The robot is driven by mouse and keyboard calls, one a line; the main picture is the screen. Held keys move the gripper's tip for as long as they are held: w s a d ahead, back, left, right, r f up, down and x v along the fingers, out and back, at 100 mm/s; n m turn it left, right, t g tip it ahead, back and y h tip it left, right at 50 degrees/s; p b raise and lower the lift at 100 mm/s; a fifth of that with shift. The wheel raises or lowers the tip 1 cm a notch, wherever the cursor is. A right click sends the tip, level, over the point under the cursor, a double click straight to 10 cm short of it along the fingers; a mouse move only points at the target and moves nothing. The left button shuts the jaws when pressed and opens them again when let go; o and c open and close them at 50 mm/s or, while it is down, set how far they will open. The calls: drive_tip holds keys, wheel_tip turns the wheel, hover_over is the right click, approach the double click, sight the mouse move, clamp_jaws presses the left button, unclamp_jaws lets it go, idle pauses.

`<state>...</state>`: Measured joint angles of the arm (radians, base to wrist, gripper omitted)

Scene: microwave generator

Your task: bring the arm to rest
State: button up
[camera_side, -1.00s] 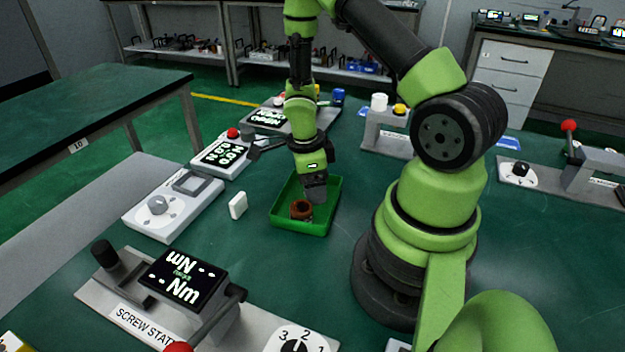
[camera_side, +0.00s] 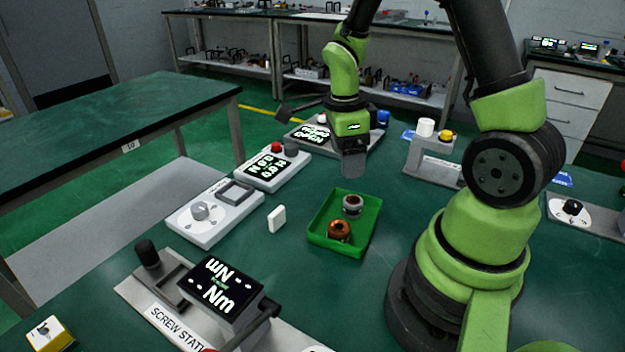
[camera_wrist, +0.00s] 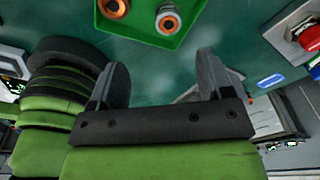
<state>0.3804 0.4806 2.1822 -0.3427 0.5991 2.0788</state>
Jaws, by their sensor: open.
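My gripper (camera_side: 354,165) hangs in the air above and behind the green tray (camera_side: 361,240) in the side view. In the wrist view my gripper (camera_wrist: 158,88) has its two fingers wide apart, with only the green table between them. The tray stands ahead of the fingers at the top of that view (camera_wrist: 141,38). It holds a copper-coloured ring part (camera_side: 339,231) and a grey ring-shaped part (camera_side: 352,206), both also in the wrist view. My gripper touches neither part nor the tray.
A small white block (camera_side: 277,219) stands left of the tray. A white knob panel (camera_side: 203,222), a display box with a red button (camera_side: 270,170) and the screw station (camera_side: 208,292) line the left side. A grey fixture (camera_side: 433,160) stands behind right.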

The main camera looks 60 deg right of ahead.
drive_tip(key=s+a+r+n+t+y, duration=0.1)
drive_tip(key=s+a+r+n+t, duration=0.3)
drive_tip(key=n, duration=0.7)
drive_tip(key=s+a+r+n+t+y, duration=0.1)
drive_tip(key=s+a+r+n+t, duration=0.2)
drive_tip(key=a+r+n, duration=0.6)
wheel_tip(320, 180, up, 4)
drive_tip(key=s+n, duration=0.1)
drive_tip(key=n, duration=0.2)
drive_tip(key=shift+r+t+y, duration=0.25)
drive_tip(key=shift+t+y, duration=0.15)
